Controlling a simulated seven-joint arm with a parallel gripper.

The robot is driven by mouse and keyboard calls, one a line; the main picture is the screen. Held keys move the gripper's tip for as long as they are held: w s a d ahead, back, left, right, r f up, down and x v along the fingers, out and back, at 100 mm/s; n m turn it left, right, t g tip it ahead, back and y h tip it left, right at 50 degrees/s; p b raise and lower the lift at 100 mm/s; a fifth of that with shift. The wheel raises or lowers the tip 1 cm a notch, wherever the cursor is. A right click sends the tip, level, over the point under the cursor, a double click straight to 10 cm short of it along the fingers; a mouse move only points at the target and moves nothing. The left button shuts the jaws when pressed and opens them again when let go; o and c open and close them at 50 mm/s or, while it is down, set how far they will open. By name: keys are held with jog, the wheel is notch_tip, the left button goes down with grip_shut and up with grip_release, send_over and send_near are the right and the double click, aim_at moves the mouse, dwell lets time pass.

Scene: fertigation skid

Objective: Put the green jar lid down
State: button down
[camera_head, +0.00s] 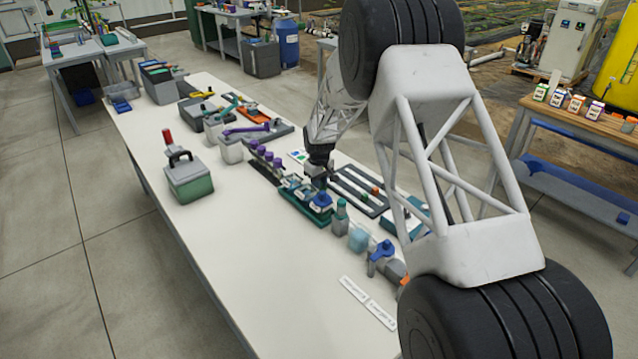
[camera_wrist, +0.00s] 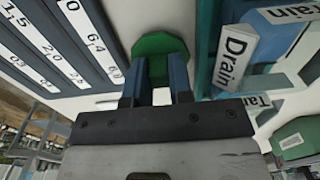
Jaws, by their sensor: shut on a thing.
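The green jar lid (camera_wrist: 160,46) shows in the wrist view, just beyond the tips of my gripper (camera_wrist: 156,84). The blue fingers are shut on the lid's near part, and its far part sticks out past them over a white surface. I cannot tell whether the lid touches that surface. In the head view my gripper (camera_head: 318,178) is low over the white table (camera_head: 255,290), between a teal tray (camera_head: 296,205) and a dark slotted rack (camera_head: 350,197). The lid cannot be made out there.
In the wrist view a dark rack with number labels (camera_wrist: 62,42) lies close on the left, and blocks labelled Drain (camera_wrist: 240,45) stand close on the right. In the head view, bottles and a clear cup (camera_head: 358,238) stand nearby. The table's near-left part is clear.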

jog(key=shift+f, duration=0.1)
jog(key=c, duration=1)
grip_release()
notch_tip(320, 180, up, 12)
jog(key=shift+r, duration=0.1)
jog(key=shift+r, duration=0.1)
dwell(0.4)
